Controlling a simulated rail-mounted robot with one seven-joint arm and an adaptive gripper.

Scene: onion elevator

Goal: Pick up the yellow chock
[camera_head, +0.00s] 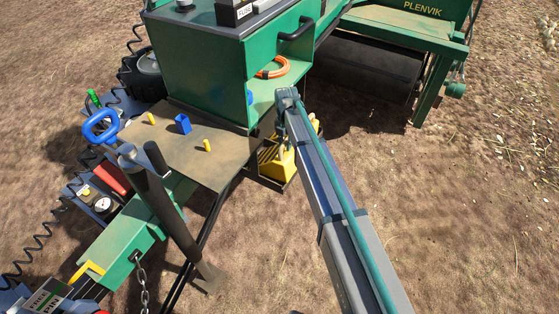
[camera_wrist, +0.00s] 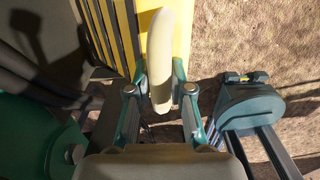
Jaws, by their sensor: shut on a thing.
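The yellow chock (camera_head: 283,170) is below the end of my arm in the head view, beside the green machine and partly hidden by my arm. A dark holder (camera_head: 270,184) shows around its lower edge. In the wrist view, the chock's ridged yellow body (camera_wrist: 118,35) fills the upper middle. Its cream, curved handle (camera_wrist: 161,60) runs between the fingers of my gripper (camera_wrist: 162,84), which is shut on it. In the head view, my gripper (camera_head: 281,143) is small and partly hidden. I cannot tell whether the chock is resting in the holder.
A brown platform (camera_head: 190,152) with a blue block (camera_head: 183,124) and small yellow pegs lies left of the chock. The green cabinet (camera_head: 200,62) stands behind it. A dark roller (camera_head: 365,75) is at the upper right. Bare ground (camera_head: 460,210) is open to the right.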

